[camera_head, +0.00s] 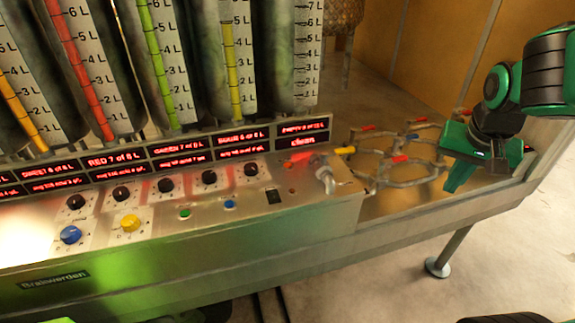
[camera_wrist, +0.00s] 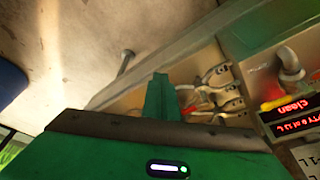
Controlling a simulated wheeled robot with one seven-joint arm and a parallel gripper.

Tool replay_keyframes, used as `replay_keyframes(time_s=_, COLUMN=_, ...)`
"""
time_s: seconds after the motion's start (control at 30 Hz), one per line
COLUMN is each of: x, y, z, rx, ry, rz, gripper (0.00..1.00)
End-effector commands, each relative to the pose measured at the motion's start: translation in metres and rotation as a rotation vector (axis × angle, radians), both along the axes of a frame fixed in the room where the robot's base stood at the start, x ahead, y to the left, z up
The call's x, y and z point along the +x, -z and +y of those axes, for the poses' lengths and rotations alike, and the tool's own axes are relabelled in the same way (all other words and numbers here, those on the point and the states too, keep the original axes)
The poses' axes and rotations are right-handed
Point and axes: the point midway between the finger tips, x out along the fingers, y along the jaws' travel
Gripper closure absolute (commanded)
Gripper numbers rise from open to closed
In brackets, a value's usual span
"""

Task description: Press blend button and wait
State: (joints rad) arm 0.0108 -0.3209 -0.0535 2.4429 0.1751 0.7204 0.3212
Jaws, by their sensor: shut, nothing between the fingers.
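The metal control panel (camera_head: 300,225) holds a small green button (camera_head: 185,213) and a small blue button (camera_head: 229,204) on its sloped top. I cannot read which one is the blend button. A black switch (camera_head: 273,196) sits to their right. My green gripper (camera_head: 454,186) is at the right of the head view, above the right end of the machine and well apart from the buttons. It is shut and empty. In the wrist view the closed fingers (camera_wrist: 160,97) point at the tray end; the buttons do not show there.
Black knobs (camera_head: 167,185), a blue knob (camera_head: 71,234) and a yellow knob (camera_head: 130,223) line the panel. Red displays (camera_head: 303,136) and tall measuring tubes (camera_head: 240,70) stand behind. A metal spout (camera_head: 326,178) and pipe rings (camera_head: 405,160) lie between panel and gripper.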

Motion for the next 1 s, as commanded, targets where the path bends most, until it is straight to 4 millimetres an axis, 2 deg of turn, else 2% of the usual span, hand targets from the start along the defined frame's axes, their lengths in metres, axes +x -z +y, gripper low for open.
replay_keyframes(time_s=0.03, x=0.025, y=-0.001, z=0.019, rx=-0.002, ry=-0.023, rz=-0.04, gripper=1.0)
replay_keyframes(time_s=0.1, x=0.057, y=-0.005, z=0.047, rx=0.004, ry=-0.041, rz=-0.106, gripper=1.0)
replay_keyframes(time_s=0.17, x=0.082, y=-0.007, z=0.073, rx=0.019, ry=-0.058, rz=-0.159, gripper=1.0)
replay_keyframes(time_s=0.3, x=0.128, y=-0.013, z=0.144, rx=0.078, ry=-0.099, rz=-0.274, gripper=1.0)
replay_keyframes(time_s=0.4, x=0.153, y=-0.017, z=0.197, rx=0.138, ry=-0.128, rz=-0.344, gripper=1.0)
replay_keyframes(time_s=0.5, x=0.168, y=-0.021, z=0.249, rx=0.204, ry=-0.15, rz=-0.4, gripper=1.0)
replay_keyframes(time_s=0.6, x=0.176, y=-0.024, z=0.292, rx=0.267, ry=-0.169, rz=-0.439, gripper=1.0)
replay_keyframes(time_s=0.7, x=0.18, y=-0.027, z=0.323, rx=0.314, ry=-0.181, rz=-0.464, gripper=1.0)
replay_keyframes(time_s=0.8, x=0.181, y=-0.028, z=0.342, rx=0.345, ry=-0.187, rz=-0.478, gripper=1.0)
replay_keyframes(time_s=1.0, x=0.182, y=-0.03, z=0.352, rx=0.361, ry=-0.189, rz=-0.487, gripper=1.0)
